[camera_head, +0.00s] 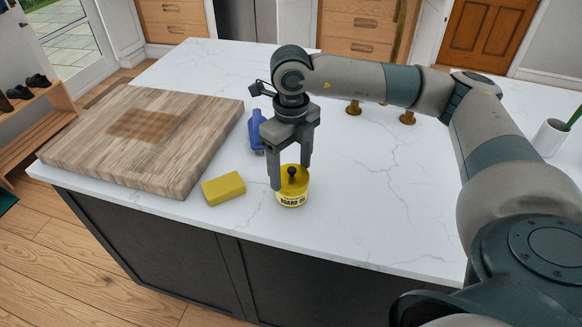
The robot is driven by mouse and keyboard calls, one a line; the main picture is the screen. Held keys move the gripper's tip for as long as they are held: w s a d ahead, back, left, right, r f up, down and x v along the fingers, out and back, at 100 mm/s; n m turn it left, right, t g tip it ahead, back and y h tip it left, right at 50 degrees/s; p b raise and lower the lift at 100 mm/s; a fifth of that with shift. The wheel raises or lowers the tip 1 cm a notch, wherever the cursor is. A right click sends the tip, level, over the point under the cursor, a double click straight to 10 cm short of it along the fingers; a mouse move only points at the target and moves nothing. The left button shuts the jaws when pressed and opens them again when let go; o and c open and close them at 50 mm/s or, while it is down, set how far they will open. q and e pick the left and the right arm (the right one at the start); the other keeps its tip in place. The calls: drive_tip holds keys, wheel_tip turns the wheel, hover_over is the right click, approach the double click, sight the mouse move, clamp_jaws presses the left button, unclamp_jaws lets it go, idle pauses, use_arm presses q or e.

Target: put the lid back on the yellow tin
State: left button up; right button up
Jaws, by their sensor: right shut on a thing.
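The yellow tin (292,200), with dark lettering on its side, stands upright on the white counter near its front edge. Its yellow lid (293,184), with a black knob on top, is at the tin's mouth. My right gripper (290,178) points down with one finger on each side of the lid and is shut on it. The lid looks level and lined up with the tin. I cannot tell whether it is fully seated or slightly above the rim. My left gripper is not in view.
A yellow sponge (223,188) lies left of the tin. A blue bottle (257,131) is behind my right gripper. A thick wooden board (150,140) covers the counter's left. A white pot (550,137) stands far right. The counter (370,190) right of the tin is clear.

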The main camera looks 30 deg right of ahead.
drive_tip(key=shift+d+f, duration=0.1)
drive_tip(key=shift+f, duration=0.15)
idle(0.4)
drive_tip(key=o, duration=1.5)
drive_tip(key=shift+b, duration=0.3)
drive_tip(key=shift+c, duration=0.2)
drive_tip(key=shift+r+p, duration=0.55)
drive_tip(key=shift+r, duration=1)
drive_tip(key=shift+r+p, duration=0.5)
drive_tip(key=shift+r, duration=0.15)
drive_tip(key=shift+r+p, duration=0.65)
drive_tip(key=shift+r, duration=0.85)
clamp_jaws()
